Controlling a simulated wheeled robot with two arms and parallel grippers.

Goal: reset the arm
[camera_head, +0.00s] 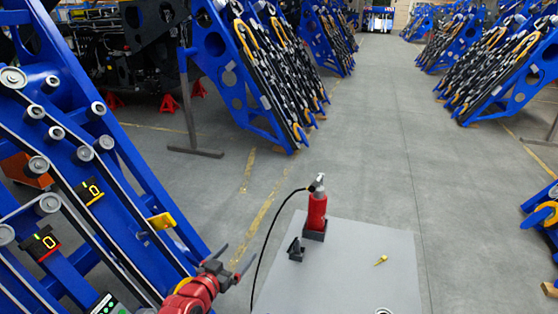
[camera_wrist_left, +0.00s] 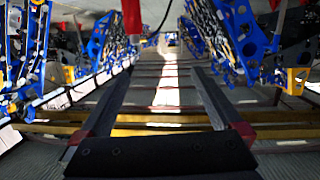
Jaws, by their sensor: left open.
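My left gripper (camera_head: 233,258) is at the lower middle of the head view, at the end of a red arm part. Its two dark fingers are spread apart with nothing between them. It is beside the left edge of a grey tabletop, near the blue frame on the left. In the left wrist view the open fingers (camera_wrist_left: 162,75) frame a bright strip of floor and yellow-brown bars. My right gripper is not in view.
On the grey tabletop (camera_head: 345,262) stand a red tool (camera_head: 316,212) with a black cable and a small black piece (camera_head: 296,249); a yellow item (camera_head: 381,260) lies to the right. A blue frame with rollers (camera_head: 130,190) fills the left. The aisle floor (camera_head: 375,130) is clear.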

